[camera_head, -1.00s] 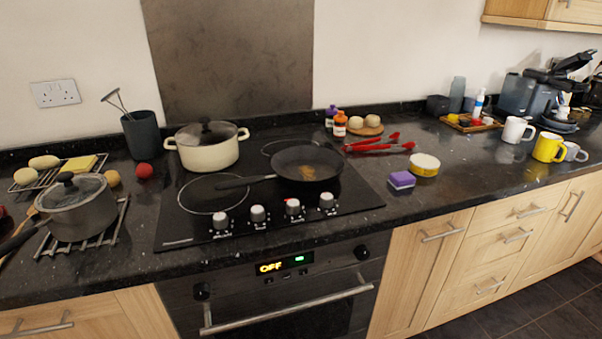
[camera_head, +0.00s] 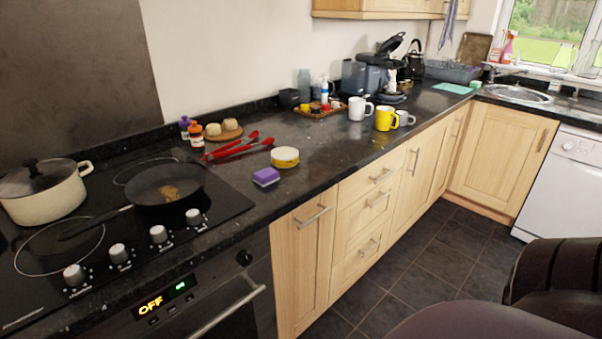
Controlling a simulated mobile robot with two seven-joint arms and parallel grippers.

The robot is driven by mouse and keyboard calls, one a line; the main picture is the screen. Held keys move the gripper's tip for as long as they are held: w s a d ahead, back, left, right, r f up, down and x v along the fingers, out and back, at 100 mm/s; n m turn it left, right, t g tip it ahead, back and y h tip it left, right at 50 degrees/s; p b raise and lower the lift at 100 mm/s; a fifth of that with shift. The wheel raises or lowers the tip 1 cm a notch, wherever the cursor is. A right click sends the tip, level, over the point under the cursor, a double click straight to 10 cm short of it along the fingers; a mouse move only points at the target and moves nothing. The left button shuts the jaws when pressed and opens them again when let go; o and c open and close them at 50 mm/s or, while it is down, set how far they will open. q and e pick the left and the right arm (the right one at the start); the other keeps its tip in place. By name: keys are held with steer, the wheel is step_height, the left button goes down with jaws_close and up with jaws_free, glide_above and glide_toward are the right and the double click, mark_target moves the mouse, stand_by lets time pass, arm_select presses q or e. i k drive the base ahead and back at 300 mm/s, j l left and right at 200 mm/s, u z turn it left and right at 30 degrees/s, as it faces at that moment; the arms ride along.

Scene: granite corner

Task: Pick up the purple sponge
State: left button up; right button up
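The purple sponge (camera_head: 266,177) lies on the dark granite counter, just right of the black hob. It is a small block with a purple top and a paler lower edge. A round yellow-and-white item (camera_head: 285,157) sits close behind it to the right. Neither of my grippers shows in the head view. A dark rounded form at the lower right may be part of my own body; no gripper fingers can be made out there.
Red tongs (camera_head: 232,148) lie behind the sponge. A frying pan (camera_head: 168,186) and a cream pot (camera_head: 43,192) stand on the hob (camera_head: 225,205). Mugs, including a yellow one (camera_head: 387,118), stand further right. The counter front by the sponge and the tiled floor (camera_head: 385,290) are clear.

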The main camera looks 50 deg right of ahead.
mark_target(265, 177)
steer(key=z, duration=1.2)
steer(key=l+u, duration=0.15)
steer(key=u, duration=1.25)
steer(key=l+u, duration=0.45)
steer(key=k+l+u, duration=0.1)
steer(key=l+u, duration=0.15)
steer(key=u, duration=0.2)
steer(key=k+l+u, duration=0.4)
steer(key=l+u, duration=0.2)
steer(key=k+l+u, duration=0.35)
steer(key=k+l, duration=0.25)
steer(key=k+l+u, duration=0.1)
steer(key=k+l, duration=0.45)
steer(key=k, duration=0.15)
